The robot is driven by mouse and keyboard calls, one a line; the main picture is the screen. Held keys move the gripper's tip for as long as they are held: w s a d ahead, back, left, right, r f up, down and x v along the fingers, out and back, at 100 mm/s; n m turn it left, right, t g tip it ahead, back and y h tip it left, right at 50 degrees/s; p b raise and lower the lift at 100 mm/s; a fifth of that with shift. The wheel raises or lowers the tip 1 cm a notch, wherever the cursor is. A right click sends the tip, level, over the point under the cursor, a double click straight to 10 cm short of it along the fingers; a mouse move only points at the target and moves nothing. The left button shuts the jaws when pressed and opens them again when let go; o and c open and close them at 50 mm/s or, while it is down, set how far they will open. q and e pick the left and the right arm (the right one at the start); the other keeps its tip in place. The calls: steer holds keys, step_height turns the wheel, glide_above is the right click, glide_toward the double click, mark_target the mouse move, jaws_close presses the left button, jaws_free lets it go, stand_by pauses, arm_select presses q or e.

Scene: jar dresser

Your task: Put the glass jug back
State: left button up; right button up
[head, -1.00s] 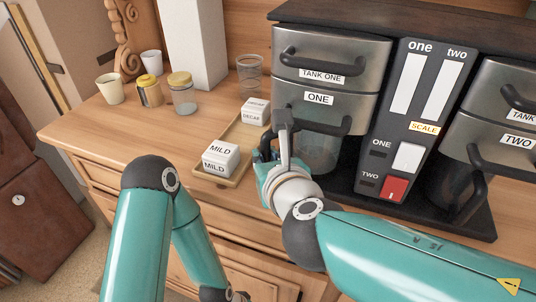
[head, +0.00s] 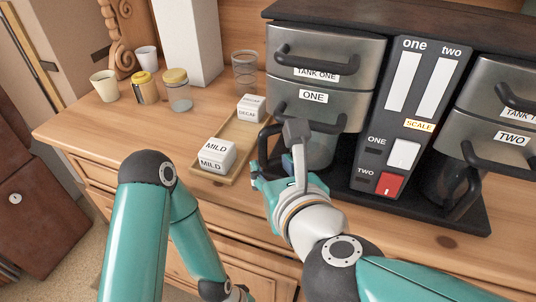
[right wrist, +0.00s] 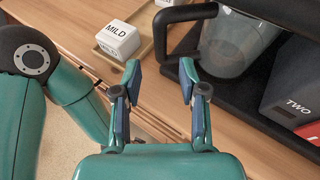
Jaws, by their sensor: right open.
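The glass jug (head: 322,152) stands under the brew basket marked ONE, on the coffee machine's black base. My right gripper partly covers it in the head view. In the right wrist view the jug (right wrist: 238,42) is clear and upright, with its black handle (right wrist: 175,28) reaching out to the left. My right gripper (head: 280,160) is in front of the handle. In the right wrist view its two fingers (right wrist: 159,78) are spread with nothing between them, and the handle lies just beyond their tips. My left arm shows, but its gripper is out of view.
A wooden tray (head: 236,146) with white MILD (head: 216,155) and DECAF (head: 251,107) boxes lies left of the jug. A second jug (head: 445,180) stands under TWO. A yellow-lidded jar (head: 178,92), a glass (head: 245,72) and cups stand farther back.

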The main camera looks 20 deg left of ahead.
steer(key=v, duration=0.5)
steer(key=shift+p, duration=0.35)
